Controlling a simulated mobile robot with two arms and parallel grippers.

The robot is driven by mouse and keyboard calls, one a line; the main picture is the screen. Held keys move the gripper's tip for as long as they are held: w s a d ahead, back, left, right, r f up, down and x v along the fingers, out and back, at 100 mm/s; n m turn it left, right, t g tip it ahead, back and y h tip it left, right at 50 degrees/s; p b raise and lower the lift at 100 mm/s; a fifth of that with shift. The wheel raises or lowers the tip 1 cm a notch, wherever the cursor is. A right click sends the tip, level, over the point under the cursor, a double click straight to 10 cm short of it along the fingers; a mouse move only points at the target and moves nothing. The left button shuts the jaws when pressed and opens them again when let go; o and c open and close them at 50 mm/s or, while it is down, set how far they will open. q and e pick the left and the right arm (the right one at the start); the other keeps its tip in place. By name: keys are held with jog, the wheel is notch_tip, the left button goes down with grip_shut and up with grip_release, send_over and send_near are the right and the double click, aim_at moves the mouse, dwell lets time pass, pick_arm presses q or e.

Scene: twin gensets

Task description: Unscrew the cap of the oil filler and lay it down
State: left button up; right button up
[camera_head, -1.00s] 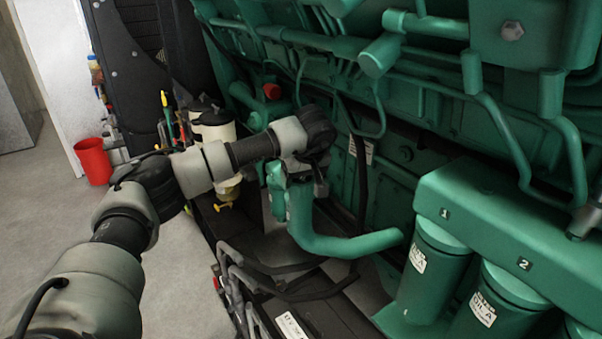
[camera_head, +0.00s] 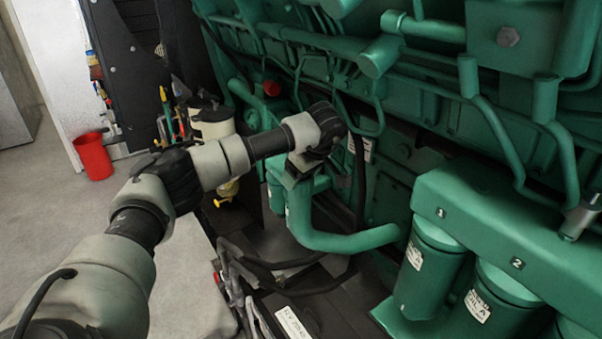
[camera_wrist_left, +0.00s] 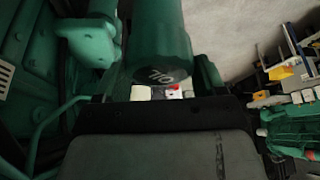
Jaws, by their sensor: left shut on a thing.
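The oil filler is a green bent pipe (camera_head: 340,240) on the engine's side, its upright neck (camera_head: 299,205) rising to my left gripper (camera_head: 297,178). The left gripper is at the top of this neck and shut on the cap, which the hand hides in the head view. In the left wrist view the dark round cap (camera_wrist_left: 162,76) shows its face with the letters OIL, just beyond the dark palm edge. The fingers themselves are not clear there. I cannot tell whether the cap is still on the neck. My right gripper is not in view.
Green oil filters (camera_head: 430,265) under a numbered housing (camera_head: 520,235) stand to the right. Dark hoses (camera_head: 290,265) run below the filler. A red bin (camera_head: 93,155) stands on the floor at left. A pale flat surface (camera_head: 190,275) beside my arm looks clear.

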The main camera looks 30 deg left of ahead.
pick_arm(q)
jog(key=n, duration=0.1)
jog(key=n+g+p, duration=0.1)
jog(key=shift+w+r+n, duration=0.1)
jog(key=shift+r+n, duration=0.2)
jog(key=shift+r, duration=0.05)
jog(key=shift+f+n+g, duration=0.15)
jog(key=shift+n+g, duration=0.25)
jog(key=shift+n, duration=0.6)
jog(key=o, duration=1)
jog(key=shift+f, duration=0.1)
jog(key=shift+c, duration=0.3)
